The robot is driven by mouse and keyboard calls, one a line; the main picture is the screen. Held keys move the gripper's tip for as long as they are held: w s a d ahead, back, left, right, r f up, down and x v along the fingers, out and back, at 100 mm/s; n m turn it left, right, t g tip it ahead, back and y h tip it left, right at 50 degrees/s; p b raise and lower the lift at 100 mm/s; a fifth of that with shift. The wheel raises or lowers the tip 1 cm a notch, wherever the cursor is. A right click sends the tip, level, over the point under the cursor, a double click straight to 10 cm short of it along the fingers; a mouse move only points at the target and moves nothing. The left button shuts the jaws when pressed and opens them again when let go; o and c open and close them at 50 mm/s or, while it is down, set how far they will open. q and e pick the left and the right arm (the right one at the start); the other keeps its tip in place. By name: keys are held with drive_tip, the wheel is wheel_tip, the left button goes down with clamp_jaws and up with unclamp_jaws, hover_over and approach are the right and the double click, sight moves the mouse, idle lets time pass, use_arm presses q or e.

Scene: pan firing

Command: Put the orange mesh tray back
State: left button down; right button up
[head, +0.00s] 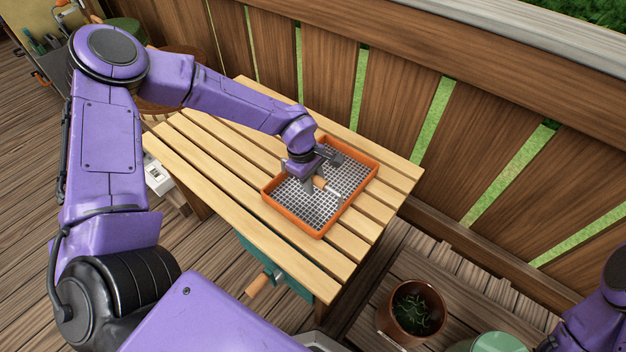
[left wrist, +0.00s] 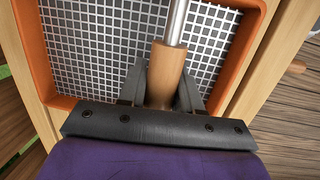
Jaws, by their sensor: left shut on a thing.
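The orange mesh tray (head: 290,218) lies on the slatted wooden table, toward its right end. Its orange rim (left wrist: 247,45) and grey wire mesh also fill much of the left wrist view. My left gripper (head: 316,188) is over the middle of the tray. In the left wrist view it (left wrist: 162,85) is shut on the wooden handle (left wrist: 166,68) of a tool with a metal shaft. The tool is over the mesh; whether it touches the mesh I cannot tell. The tool's far end is out of the wrist view. My right gripper is not in view.
The wooden table (head: 210,150) has bare slats left of the tray. A wooden fence (head: 400,90) stands close behind. A teal thing with a wooden handle (head: 257,286) is at the table's front. A brown plant pot (head: 408,330) stands lower, at the right.

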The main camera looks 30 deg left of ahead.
use_arm(q)
drive_tip(key=c, duration=0.8)
unclamp_jaws()
drive_tip(key=r, duration=0.4)
drive_tip(key=a+r+p, duration=0.1)
drive_tip(key=r, duration=0.3)
drive_tip(key=s+a+r+p, duration=0.1)
drive_tip(key=r, duration=0.3)
drive_tip(key=shift+a, duration=0.1)
